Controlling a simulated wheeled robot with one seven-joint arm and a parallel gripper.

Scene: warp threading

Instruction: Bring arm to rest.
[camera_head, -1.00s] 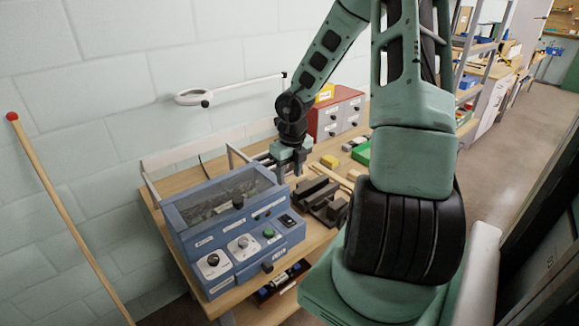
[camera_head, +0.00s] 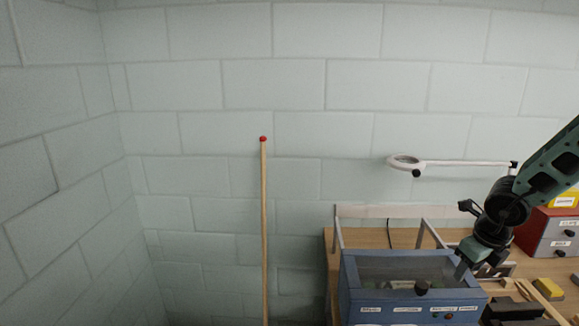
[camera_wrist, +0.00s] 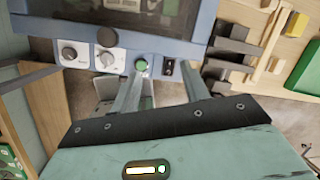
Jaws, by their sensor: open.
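My gripper (camera_head: 470,270) shows at the right of the head view, raised just beside the right end of a blue control box (camera_head: 408,303) on the workbench. In the wrist view my gripper (camera_wrist: 162,90) has its two fingers apart with nothing between them. Beyond the fingers, the wrist view shows the front panel of the blue box (camera_wrist: 150,48) with dials, a green button (camera_wrist: 141,65) and a dark switch (camera_wrist: 168,68). Most of my arm is out of the head view at the right.
A wooden pole with a red tip (camera_head: 263,200) stands by the wall. Dark blocks (camera_wrist: 228,48) lie beside the box. The left side looks clear.

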